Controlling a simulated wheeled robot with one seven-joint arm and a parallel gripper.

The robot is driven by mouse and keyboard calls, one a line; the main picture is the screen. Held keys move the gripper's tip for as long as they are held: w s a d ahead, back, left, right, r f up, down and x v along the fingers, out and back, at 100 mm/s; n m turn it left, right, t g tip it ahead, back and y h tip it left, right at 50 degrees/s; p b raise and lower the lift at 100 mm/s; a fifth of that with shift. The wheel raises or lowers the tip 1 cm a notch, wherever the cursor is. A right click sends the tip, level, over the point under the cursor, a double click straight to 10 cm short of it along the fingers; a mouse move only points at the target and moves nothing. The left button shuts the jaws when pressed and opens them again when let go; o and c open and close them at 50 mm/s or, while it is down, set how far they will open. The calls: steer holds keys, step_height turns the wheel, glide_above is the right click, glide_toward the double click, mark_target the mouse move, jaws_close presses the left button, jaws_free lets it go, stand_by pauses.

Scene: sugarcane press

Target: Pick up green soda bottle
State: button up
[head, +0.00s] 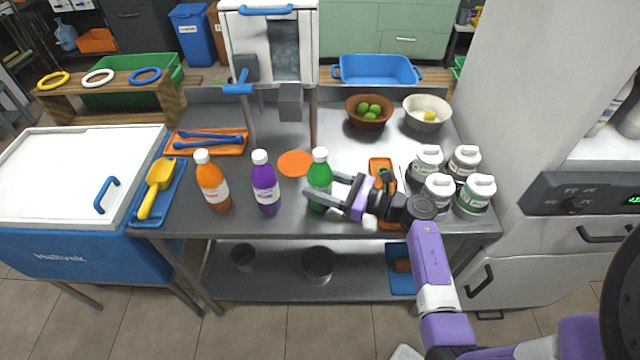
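The green soda bottle (319,174), with a white cap, stands upright on the metal table (350,228), right of the purple bottle. My gripper (324,186) reaches in from the right at the bottle's height. Its fingers are spread, with the near finger crossing in front of the bottle's lower part and the far finger beside or behind its right side. The bottle appears to be between the fingers; I cannot see whether they touch it. The near finger hides part of the bottle's lower body.
An orange bottle (212,186) and a purple bottle (265,188) stand to the left. An orange disc (295,164) lies behind. Several white-lidded jars (440,190) stand right of my gripper. Brown (354,116) and white (420,124) bowls sit at the back. The press (290,103) rises behind the bottles.

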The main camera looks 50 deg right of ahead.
jaws_close()
steer(key=shift+r, duration=0.2)
